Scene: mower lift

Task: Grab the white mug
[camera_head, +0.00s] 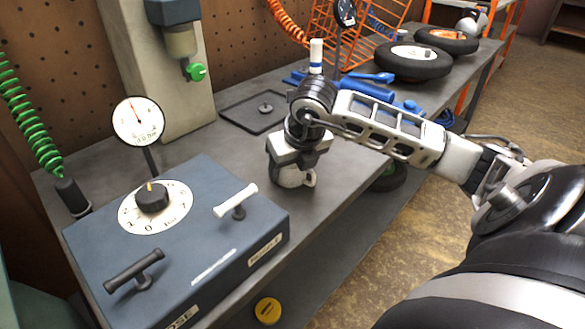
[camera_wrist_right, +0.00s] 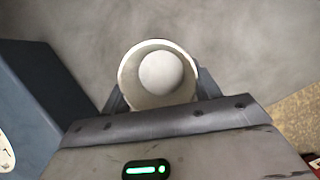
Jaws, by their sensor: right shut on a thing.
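The white mug (camera_head: 290,178) stands upright on the grey workbench (camera_head: 335,185), close to its front edge, with its handle toward the right. My right gripper (camera_head: 292,164) comes down over it from above and hides its top in the head view. In the right wrist view I look down into the mug (camera_wrist_right: 128,72), which holds a pale round shape I cannot name. My right gripper (camera_wrist_right: 158,98) has a finger on each side of the mug and is shut on it. My left gripper is not in view.
A blue control box (camera_head: 190,235) with a dial and two handles stands left of the mug. Behind are a black tray (camera_head: 238,122) and blue tools (camera_head: 365,88). Two wheels (camera_head: 412,60) lie farther right. A yellow round thing (camera_head: 267,311) is below the bench edge.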

